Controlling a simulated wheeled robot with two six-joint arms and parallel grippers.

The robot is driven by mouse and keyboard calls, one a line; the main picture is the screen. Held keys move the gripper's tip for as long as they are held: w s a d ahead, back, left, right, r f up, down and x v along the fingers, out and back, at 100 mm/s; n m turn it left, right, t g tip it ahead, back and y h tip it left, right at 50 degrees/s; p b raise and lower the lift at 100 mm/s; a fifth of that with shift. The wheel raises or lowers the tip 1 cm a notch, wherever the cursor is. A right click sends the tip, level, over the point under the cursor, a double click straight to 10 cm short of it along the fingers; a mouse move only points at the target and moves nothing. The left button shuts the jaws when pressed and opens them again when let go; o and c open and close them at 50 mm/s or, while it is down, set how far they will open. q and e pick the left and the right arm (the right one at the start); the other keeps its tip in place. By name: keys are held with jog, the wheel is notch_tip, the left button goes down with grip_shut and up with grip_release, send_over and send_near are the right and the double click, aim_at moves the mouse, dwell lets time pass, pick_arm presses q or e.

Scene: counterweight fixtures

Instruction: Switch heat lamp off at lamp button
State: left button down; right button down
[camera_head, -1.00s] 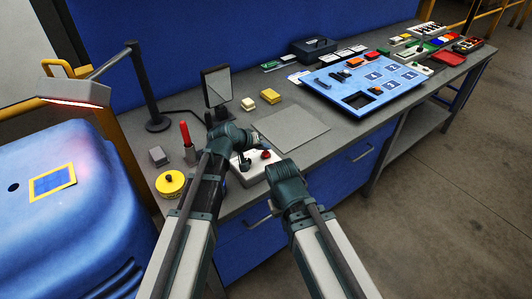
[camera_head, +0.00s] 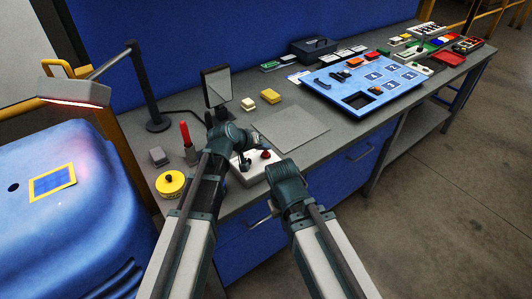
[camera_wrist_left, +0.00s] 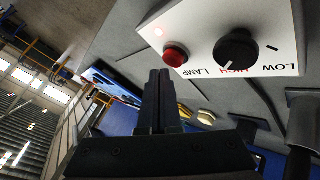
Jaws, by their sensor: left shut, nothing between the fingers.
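The white lamp control box (camera_head: 250,177) stands on the bench, partly hidden by my left gripper. Its red lamp button (camera_head: 266,154) shows beside that gripper. In the left wrist view the red button (camera_wrist_left: 174,55) sits next to a black knob (camera_wrist_left: 236,48), and a small indicator light (camera_wrist_left: 158,31) glows. My left gripper (camera_head: 244,165) is shut and empty; its fingertips (camera_wrist_left: 160,73) are close to the button, but I cannot tell whether they touch. The heat lamp (camera_head: 75,92) glows red at the left. My right wrist (camera_head: 289,188) shows, its jaws hidden.
A yellow round tin (camera_head: 171,183), a red-handled tool (camera_head: 187,143) and a grey block (camera_head: 158,156) stand left of the box. A grey mat (camera_head: 290,129) and a blue board (camera_head: 365,80) lie to the right.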

aim_at(264, 155)
pick_arm(q)
jog(key=shift+f, duration=0.1)
jog(key=shift+f+b, duration=0.35)
jog(key=shift+b, duration=0.1)
jog(key=shift+f, duration=0.15)
dwell(0.6)
jog(key=shift+r+p, duration=0.5)
jog(key=shift+r, duration=0.15)
jog(key=shift+r, duration=0.1)
notch_tip(264, 155, up, 6)
jog(key=p, duration=0.6)
